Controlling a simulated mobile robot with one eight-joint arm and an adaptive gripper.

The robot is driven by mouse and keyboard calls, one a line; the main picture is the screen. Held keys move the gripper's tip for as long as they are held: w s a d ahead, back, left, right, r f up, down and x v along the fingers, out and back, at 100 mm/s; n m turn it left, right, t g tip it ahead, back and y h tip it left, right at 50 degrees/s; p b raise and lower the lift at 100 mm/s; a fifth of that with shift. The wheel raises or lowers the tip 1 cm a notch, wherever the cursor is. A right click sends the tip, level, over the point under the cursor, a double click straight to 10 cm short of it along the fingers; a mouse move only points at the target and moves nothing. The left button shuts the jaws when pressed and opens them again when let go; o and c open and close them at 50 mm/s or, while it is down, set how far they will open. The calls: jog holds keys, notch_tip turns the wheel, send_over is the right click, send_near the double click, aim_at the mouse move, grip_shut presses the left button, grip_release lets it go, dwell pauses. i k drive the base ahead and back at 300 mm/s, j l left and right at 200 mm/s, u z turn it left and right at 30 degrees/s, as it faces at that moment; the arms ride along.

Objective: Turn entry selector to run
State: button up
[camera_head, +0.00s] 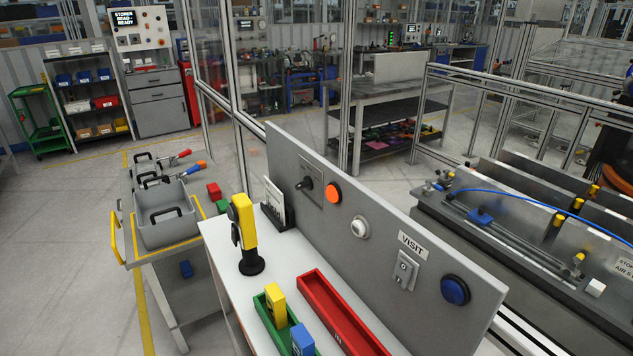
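A grey upright panel (385,235) stands along the back of a white bench. A black rotary knob (306,184) sits on a small grey plate at the panel's left end; its pointer setting is too small to read. Further right, a light grey switch-like fitting (404,271) sits below a "VISIT" label (412,245). I see no readable "entry" or "run" marking, so I cannot tell for certain which one is the entry selector. Between and beyond them are an orange button (333,193), a white round knob (360,228) and a blue button (455,290). My gripper is not in view.
On the white bench (228,262) stand a yellow-and-black upright device (244,232), a red tray (338,310) and a green tray (263,312) with yellow and blue blocks. A cart with grey bins (165,215) stands left. Open floor (70,240) lies further left.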

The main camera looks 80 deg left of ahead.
aim_at(307, 183)
jog(key=k+u, duration=0.15)
jog(key=u, duration=2.6)
jog(key=i+j+z, duration=0.45)
jog(key=j, duration=0.15)
jog(key=i+j+z, duration=0.3)
jog(key=j+z, duration=0.15)
jog(key=j, duration=0.25)
